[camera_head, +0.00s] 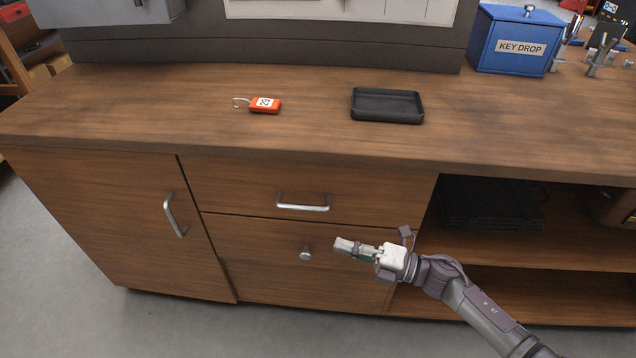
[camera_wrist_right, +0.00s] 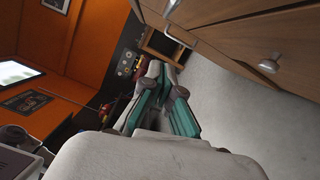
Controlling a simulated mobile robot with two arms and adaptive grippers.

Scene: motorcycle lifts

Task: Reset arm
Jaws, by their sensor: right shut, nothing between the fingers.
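My right gripper (camera_head: 345,245) is shut and empty in front of the wooden cabinet's lower drawer, just right of its round knob (camera_head: 305,254). In the right wrist view its fingers (camera_wrist_right: 162,80) are together with nothing between them, and the cabinet front with a bar handle (camera_wrist_right: 180,36) and a knob (camera_wrist_right: 268,66) shows at upper right. My left gripper is not in view. The drawers and the left door look closed.
A blue key drop box (camera_head: 515,40) stands at the back right. An open shelf (camera_head: 590,237) holds dark items. Grey floor is clear in front.

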